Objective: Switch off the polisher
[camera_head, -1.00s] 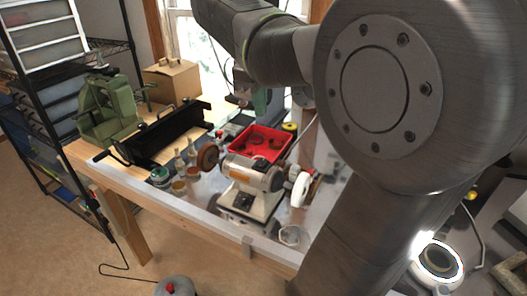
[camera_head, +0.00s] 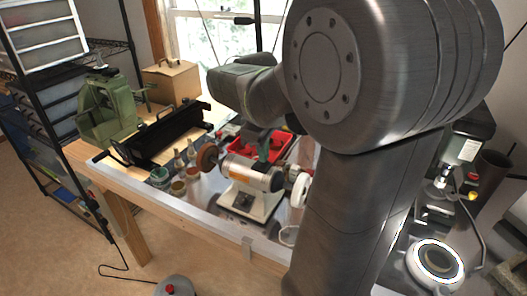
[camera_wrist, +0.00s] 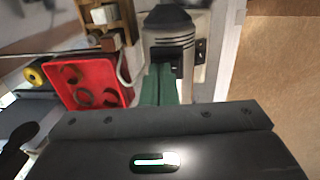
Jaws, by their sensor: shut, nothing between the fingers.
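The polisher (camera_head: 252,174) stands near the table's front edge, a silver motor body with a brown wheel on its left end and a white wheel on its right. Its dark base plate (camera_head: 243,201) faces the front; the switch is too small to make out in the head view. In the wrist view a silver cylindrical body (camera_wrist: 170,37), apparently the polisher's motor, is ahead, with a dark fitting at its right. My gripper (camera_head: 268,152) shows green fingers, shut and empty, above or just behind the motor. The fingers (camera_wrist: 160,78) overlap the motor's near part; contact cannot be told.
A red tray (camera_wrist: 112,69) lies beside the polisher, on its far side from the front edge. Small jars (camera_head: 160,176) stand left of the brown wheel. A black trough (camera_head: 158,137) and a green press (camera_head: 103,110) are farther left.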

